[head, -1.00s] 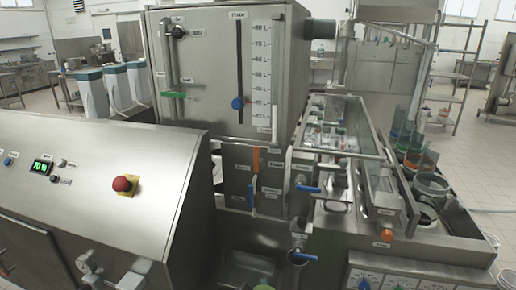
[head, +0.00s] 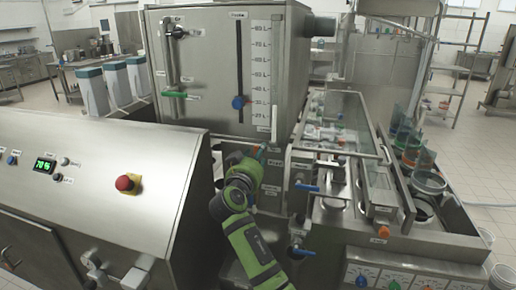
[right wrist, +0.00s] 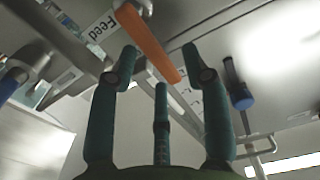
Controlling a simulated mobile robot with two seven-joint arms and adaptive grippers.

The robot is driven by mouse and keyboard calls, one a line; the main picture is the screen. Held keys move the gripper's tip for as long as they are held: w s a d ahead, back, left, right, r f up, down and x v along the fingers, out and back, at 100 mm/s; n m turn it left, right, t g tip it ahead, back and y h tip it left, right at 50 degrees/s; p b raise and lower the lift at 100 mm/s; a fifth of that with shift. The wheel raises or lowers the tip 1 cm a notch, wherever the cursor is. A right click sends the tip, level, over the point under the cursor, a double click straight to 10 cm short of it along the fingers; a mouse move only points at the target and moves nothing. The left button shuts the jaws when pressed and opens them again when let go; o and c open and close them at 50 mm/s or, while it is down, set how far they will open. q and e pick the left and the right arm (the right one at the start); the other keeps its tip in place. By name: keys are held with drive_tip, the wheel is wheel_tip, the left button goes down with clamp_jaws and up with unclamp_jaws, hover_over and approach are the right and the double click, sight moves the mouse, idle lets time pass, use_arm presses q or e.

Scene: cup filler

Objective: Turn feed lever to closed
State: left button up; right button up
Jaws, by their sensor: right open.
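The feed lever is an orange bar (right wrist: 148,42) beside a white label reading "Feed" (right wrist: 103,27) in the right wrist view. It slants from upper left down to the right. My right gripper (right wrist: 159,50) is open, with its teal fingers on either side of the lever's lower end. I cannot tell whether any finger touches the lever. In the head view my green right arm reaches up from the bottom, and its gripper (head: 250,163) is at the front of the steel filler, covering most of the lever. My left gripper is not in view.
The steel tank (head: 215,75) with a level scale stands above the lever. Blue-handled valves (head: 307,187) sit just right of my arm. A control panel with a red emergency button (head: 126,183) is at the left. A conveyor with cups (head: 427,180) is at the right.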

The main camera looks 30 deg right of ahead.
drive_tip(key=shift+x, duration=0.9)
clamp_jaws()
